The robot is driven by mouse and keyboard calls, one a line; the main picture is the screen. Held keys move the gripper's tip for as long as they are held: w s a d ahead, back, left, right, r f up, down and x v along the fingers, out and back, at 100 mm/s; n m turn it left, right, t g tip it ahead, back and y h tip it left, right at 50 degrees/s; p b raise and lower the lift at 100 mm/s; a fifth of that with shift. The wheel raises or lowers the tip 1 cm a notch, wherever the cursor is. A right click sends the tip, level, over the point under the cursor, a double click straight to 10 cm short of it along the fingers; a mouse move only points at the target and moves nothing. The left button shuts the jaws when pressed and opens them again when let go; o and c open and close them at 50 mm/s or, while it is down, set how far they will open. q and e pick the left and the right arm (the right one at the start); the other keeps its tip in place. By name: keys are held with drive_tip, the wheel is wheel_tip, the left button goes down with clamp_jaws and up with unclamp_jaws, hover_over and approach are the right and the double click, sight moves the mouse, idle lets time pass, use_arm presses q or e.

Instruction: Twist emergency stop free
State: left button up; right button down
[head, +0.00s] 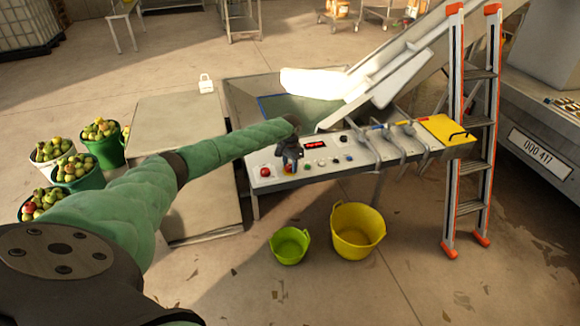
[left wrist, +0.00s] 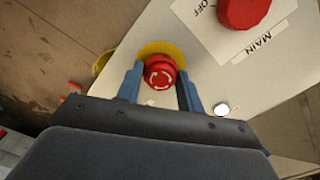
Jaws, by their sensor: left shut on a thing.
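The emergency stop (left wrist: 158,74) is a red mushroom button with white curved arrows on a yellow round plate in the left wrist view. My left gripper (left wrist: 160,86) is shut on it, with a blue-edged finger on each side of the red head. In the head view my left gripper (head: 289,153) points down onto the control panel (head: 336,156) and mostly hides the button. My right gripper is not in view.
A red main switch knob (left wrist: 243,10) sits close by on a white "MAIN OFF" label. A white button (left wrist: 222,109) is right of the fingers. A ladder (head: 470,140) stands right of the panel. Yellow (head: 357,232) and green (head: 289,245) buckets stand on the floor in front.

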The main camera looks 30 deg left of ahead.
use_arm(q)
drive_tip(key=shift+m, duration=1.2)
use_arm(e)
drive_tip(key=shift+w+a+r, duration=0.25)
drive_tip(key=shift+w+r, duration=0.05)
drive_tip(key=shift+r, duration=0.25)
use_arm(q)
drive_tip(key=shift+r, duration=0.1)
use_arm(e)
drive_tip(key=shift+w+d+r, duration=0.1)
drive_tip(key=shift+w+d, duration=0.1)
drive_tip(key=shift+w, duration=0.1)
use_arm(q)
drive_tip(key=o, duration=1)
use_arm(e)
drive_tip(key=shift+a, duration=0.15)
use_arm(q)
drive_tip(key=shift+b, duration=0.3)
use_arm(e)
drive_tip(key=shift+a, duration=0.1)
